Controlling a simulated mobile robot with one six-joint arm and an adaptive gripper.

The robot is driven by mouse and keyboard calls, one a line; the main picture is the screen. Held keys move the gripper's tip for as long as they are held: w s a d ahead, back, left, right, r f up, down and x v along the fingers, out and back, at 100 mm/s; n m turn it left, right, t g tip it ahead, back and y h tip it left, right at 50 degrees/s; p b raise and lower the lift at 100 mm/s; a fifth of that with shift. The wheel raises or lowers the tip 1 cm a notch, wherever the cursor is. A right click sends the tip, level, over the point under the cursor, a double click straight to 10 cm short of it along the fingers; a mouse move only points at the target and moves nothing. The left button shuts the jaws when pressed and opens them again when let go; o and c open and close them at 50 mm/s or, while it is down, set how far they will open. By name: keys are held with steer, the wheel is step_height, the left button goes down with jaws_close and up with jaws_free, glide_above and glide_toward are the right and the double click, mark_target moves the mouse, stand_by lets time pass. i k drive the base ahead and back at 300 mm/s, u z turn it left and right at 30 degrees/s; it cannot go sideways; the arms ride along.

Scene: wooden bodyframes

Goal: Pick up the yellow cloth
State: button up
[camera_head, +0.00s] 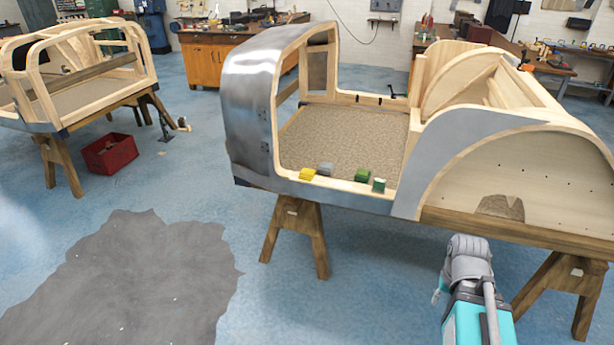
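The yellow cloth (307,174) is a small folded piece on the near sill of the middle wooden bodyframe (345,186), near its left corner. A grey folded piece (325,169) lies just right of it. My gripper (468,258) seems to be the grey end of my arm at the lower right, below the bodyframe in the picture and well apart from the cloth. Its fingers cannot be made out, and nothing is seen held in it.
A green piece (362,175) and a green-and-white item (379,185) stand farther right on the sill. Wooden trestles (312,240) support the bodyframe. Another bodyframe (90,105) and a red crate (109,153) are at left. Floor around the grey patch (135,275) is clear.

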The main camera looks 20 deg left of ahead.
mark_target(307, 175)
steer(key=k, duration=1.35)
steer(key=u, duration=0.4)
steer(key=i, duration=0.85)
steer(key=u, duration=0.65)
steer(key=i, duration=1.65)
steer(key=z, duration=0.6)
